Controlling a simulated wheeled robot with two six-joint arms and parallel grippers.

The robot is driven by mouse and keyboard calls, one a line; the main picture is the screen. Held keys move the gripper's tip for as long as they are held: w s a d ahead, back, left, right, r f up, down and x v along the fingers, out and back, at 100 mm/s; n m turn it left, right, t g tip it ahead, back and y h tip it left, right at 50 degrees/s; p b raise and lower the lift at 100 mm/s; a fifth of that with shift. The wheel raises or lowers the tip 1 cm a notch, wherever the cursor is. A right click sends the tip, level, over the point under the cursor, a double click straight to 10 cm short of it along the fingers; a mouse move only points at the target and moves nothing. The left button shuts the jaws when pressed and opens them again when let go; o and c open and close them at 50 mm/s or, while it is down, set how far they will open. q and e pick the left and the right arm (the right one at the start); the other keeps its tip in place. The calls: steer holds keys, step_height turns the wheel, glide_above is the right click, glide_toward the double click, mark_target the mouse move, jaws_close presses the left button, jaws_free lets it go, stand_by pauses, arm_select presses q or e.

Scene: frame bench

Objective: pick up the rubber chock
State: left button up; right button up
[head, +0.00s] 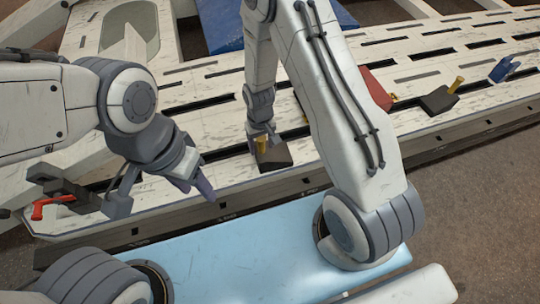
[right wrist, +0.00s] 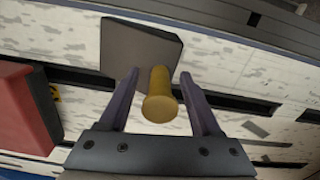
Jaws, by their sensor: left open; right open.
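A dark, flat block with a yellow peg handle, which looks like the rubber chock (head: 276,158), sits on the slotted pale bench in the head view. In the right wrist view the chock (right wrist: 138,50) shows its dark face, with its yellow peg (right wrist: 158,100) toward the camera. My right gripper (head: 263,136) is open, with its two fingers (right wrist: 160,82) on either side of the peg and gaps visible on both sides. My left gripper (head: 198,184) is open and empty above the bench's near edge, left of the chock.
A similar dark block with a yellow peg (head: 439,99) and a blue part (head: 504,69) sit further right. A red block (head: 374,88) is partly behind my right arm. A red-handled clamp (head: 52,206) is at the left edge.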

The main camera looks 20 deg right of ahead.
jaws_close()
steer(key=shift+r, duration=0.1)
stand_by(1.2)
